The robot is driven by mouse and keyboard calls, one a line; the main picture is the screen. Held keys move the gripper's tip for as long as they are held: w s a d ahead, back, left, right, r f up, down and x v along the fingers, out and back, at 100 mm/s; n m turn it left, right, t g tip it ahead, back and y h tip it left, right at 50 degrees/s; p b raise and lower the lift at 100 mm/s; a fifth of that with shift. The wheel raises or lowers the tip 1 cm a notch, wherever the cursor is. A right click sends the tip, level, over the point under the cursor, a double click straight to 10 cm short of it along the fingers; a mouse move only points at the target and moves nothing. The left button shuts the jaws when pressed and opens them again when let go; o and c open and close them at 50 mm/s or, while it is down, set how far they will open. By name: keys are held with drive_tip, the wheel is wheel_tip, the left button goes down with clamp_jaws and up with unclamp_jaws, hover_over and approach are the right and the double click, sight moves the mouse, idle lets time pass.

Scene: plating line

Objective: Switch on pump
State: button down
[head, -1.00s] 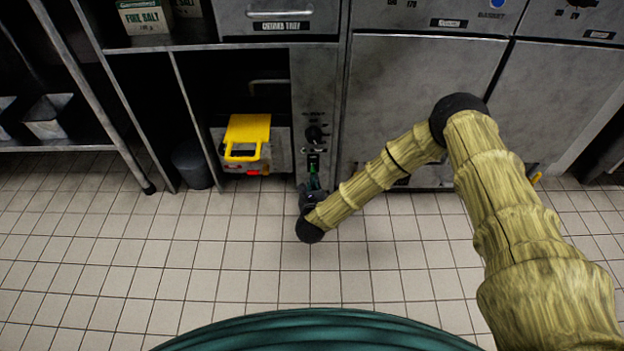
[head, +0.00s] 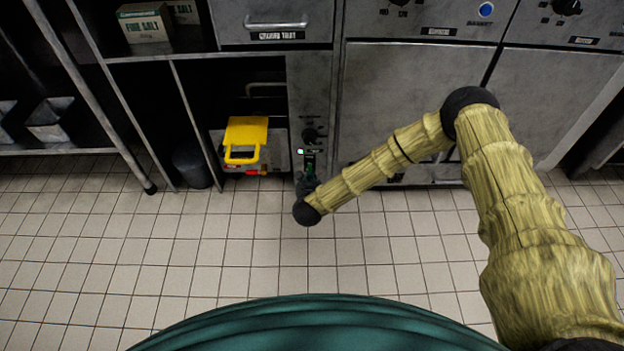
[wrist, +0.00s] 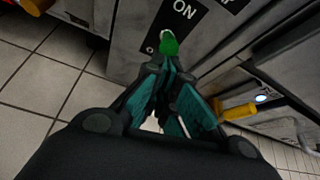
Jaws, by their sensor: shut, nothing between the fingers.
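The pump's narrow grey control panel (head: 312,95) has a black round knob (head: 310,135) and, below it, a small lit pale-green lamp (head: 300,151). In the wrist view, a bright green rounded switch tip (wrist: 169,43) stands beside a black "ON" label (wrist: 184,11). My gripper (wrist: 169,66) is shut and empty, with its teal fingers right at the green tip; I cannot tell if they touch. In the head view my gripper (head: 307,181) is low in front of the panel and hides its lower part.
A yellow-topped unit (head: 246,135) sits in the open bay left of the panel. A dark bin (head: 191,166) stands further left. Large grey cabinet doors (head: 410,100) are on the right, behind my arm. The tiled floor (head: 200,245) in front is clear.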

drive_tip(key=shift+w+r, duration=0.1)
drive_tip(key=shift+r, duration=0.2)
wheel_tip(320, 180, down, 4)
drive_tip(key=s+f+b, duration=0.1)
drive_tip(key=s+b, duration=0.1)
drive_tip(key=s+r+p, duration=0.4)
drive_tip(key=s+r, duration=0.3)
drive_tip(key=shift+s+a+p, duration=0.2)
drive_tip(key=shift+a+p, duration=0.05)
drive_tip(key=shift+p, duration=0.05)
idle(0.6)
